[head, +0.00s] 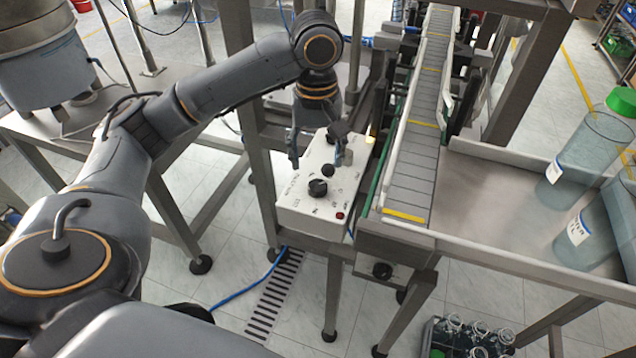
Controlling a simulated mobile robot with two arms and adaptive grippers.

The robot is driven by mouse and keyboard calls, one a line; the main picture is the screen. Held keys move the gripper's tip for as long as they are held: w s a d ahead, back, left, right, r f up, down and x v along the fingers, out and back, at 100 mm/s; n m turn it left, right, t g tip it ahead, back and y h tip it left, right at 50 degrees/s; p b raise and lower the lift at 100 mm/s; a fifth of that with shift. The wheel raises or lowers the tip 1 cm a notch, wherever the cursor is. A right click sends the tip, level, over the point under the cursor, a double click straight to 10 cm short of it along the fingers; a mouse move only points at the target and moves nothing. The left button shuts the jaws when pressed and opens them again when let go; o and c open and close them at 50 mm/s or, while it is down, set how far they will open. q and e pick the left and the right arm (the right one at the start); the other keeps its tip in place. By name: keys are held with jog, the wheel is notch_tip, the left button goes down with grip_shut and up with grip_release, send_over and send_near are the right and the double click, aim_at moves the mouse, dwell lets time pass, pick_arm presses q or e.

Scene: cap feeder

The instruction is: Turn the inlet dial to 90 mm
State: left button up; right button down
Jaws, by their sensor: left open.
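A white control box (309,221) stands beside the conveyor's left side, with black knobs and small printed marks on its top panel. The largest knob is a black dial (318,188) near the front of the panel, and a smaller black knob (328,170) sits just behind it. The labels are too small to read, so I cannot tell which one is the inlet dial or its setting. My left gripper (320,160) is open and points down over the panel. Its fingers are spread above the knobs and partly hide the panel's rear. My right gripper is not in view.
A slatted conveyor (411,185) runs right of the box. A steel table (500,195) holds large clear bottles (590,145). Another black knob (382,270) sits under the conveyor end. A bottle crate (470,338) stands on the floor. A steel post rises left of the box.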

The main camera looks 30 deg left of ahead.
aim_at(317, 186)
pick_arm(q)
notch_tip(317, 186, down, 7)
jog(key=shift+f, duration=0.1)
jog(key=shift+w+f, duration=0.1)
jog(key=shift+f, duration=0.2)
jog(key=shift+c, duration=0.7)
jog(key=c, duration=1)
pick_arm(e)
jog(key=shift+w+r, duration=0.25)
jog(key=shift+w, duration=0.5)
